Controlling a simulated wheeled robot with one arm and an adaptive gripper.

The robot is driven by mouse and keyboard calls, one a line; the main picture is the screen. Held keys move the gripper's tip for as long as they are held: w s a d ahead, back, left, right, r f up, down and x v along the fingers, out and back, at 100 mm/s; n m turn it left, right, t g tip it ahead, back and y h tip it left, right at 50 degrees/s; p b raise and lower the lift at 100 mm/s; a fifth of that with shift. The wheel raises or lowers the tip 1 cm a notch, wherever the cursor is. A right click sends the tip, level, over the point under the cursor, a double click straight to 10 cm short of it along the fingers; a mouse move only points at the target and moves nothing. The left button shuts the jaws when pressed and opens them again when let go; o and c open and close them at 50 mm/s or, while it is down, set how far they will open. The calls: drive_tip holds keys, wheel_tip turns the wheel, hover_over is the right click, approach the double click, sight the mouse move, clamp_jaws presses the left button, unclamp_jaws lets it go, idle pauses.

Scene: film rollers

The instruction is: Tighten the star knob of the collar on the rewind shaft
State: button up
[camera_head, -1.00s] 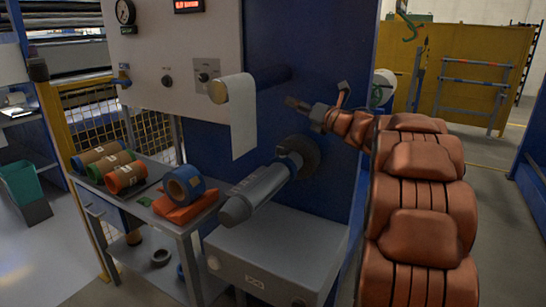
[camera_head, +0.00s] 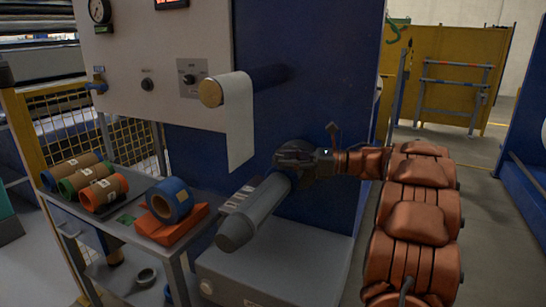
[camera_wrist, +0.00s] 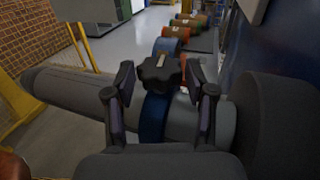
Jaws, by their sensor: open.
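The rewind shaft (camera_head: 254,213) is a grey cylinder that juts out from the blue machine wall towards the lower left. In the wrist view the shaft (camera_wrist: 75,98) lies across the frame, with a blue collar (camera_wrist: 154,118) around it. A black star knob (camera_wrist: 160,71) stands on top of the collar. My gripper (camera_wrist: 160,98) is open, with one finger on each side of the collar and knob; I cannot tell whether either finger touches. In the head view my gripper (camera_head: 290,157) is over the wall end of the shaft and hides the collar.
A dark round flange (camera_wrist: 280,120) sits at the shaft's right in the wrist view. Above the shaft, a roller (camera_head: 211,93) carries a hanging white web (camera_head: 238,130). A side table holds several coloured rolls (camera_head: 104,190) and a blue roll (camera_head: 170,201). A grey box (camera_head: 270,262) stands below.

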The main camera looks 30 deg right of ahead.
sight(273, 167)
drive_tip(key=shift+p+x, duration=0.3)
drive_tip(key=shift+x, duration=1.65)
drive_tip(key=c, duration=0.9)
